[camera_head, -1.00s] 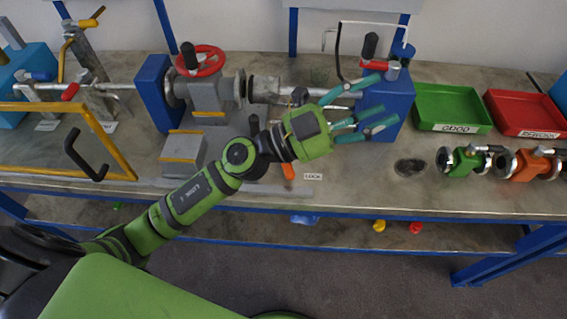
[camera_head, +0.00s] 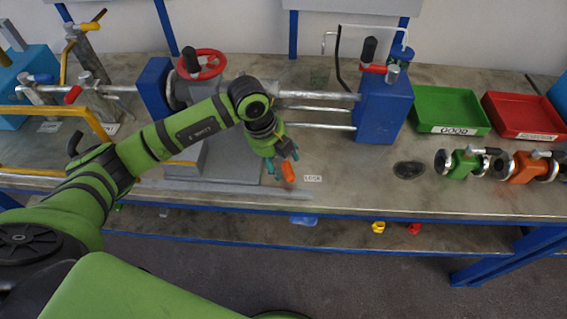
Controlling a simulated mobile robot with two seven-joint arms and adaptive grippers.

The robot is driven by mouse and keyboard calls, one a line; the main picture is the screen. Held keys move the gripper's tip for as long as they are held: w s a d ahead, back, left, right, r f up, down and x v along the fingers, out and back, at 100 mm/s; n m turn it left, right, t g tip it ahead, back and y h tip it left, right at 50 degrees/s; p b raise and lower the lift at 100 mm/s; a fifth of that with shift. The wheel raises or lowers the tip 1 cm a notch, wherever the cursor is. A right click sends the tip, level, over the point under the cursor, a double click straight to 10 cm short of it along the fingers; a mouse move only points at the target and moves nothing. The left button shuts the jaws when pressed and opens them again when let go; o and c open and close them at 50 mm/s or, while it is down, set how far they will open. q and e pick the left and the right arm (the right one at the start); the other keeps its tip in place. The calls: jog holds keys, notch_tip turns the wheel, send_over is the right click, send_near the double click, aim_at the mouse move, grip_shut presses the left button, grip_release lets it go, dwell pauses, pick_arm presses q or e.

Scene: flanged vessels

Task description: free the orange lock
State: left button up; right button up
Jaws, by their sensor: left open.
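The orange lock (camera_head: 289,172) is a small orange handle at the front edge of the grey base plate, just left of a white label reading LOCK (camera_head: 312,178). My left gripper (camera_head: 283,168) points down at it, with its teal fingers open, one on either side of the orange handle as seen from here. I cannot tell whether the fingers touch it. The upper end of the lock is partly hidden by the gripper. My right gripper is not in view.
A red handwheel (camera_head: 201,64) and blue end blocks (camera_head: 384,105) with steel rods stand behind my arm. A green tray (camera_head: 449,130) and a red tray (camera_head: 526,134) lie at the right. Flanged valves (camera_head: 468,163) stand at the front right. The bench between lock and valves is mostly clear.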

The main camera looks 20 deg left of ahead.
aim_at(284, 169)
pick_arm(q)
jog(key=shift+p+x, duration=0.35)
jog(key=shift+x, duration=1.4)
jog(key=shift+c, duration=0.4)
grip_shut()
